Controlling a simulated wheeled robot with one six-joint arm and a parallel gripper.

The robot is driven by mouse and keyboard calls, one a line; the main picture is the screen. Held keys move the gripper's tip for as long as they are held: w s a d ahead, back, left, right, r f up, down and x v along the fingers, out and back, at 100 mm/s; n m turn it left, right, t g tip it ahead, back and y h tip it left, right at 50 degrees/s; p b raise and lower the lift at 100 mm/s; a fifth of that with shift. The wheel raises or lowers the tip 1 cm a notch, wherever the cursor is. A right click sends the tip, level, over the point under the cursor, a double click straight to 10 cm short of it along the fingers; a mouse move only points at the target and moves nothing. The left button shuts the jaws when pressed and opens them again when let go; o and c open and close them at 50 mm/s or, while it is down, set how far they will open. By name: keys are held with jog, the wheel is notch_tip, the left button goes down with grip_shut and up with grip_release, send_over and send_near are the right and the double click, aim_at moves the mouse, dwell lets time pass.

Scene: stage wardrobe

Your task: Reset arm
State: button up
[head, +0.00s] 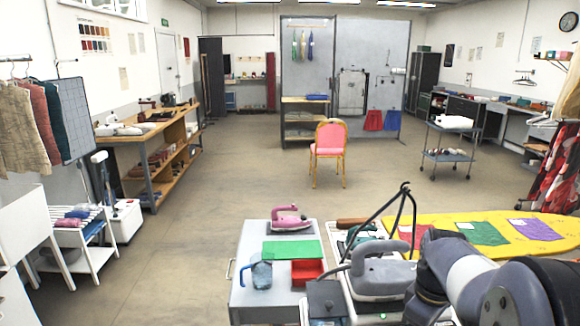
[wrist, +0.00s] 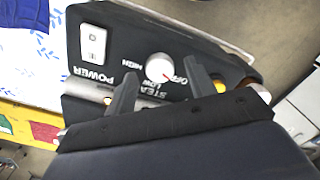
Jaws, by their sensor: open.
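My gripper (wrist: 160,72) is open in the wrist view, with its two dark fingers apart and nothing held between them. Past the fingertips is a black control panel (wrist: 130,50). It has a white round knob (wrist: 159,67) with a red mark, and the lettering by it reads OFF, LOW and HIGH. The knob appears between the fingertips in the picture; I cannot tell whether they touch it. A white power switch (wrist: 94,42) sits at the panel's left. In the head view my arm fills the lower right, and the gripper's fingers cannot be made out.
A grey cart (head: 262,297) ahead carries a pink iron (head: 289,217), a green sheet (head: 292,250), a red bin (head: 307,272) and a blue jug (head: 261,275). A grey iron (head: 376,272) stands beside my arm. A yellow board (head: 450,225) lies behind. Open floor stretches beyond.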

jog(key=shift+f, duration=0.5)
jog(key=shift+r, duration=0.1)
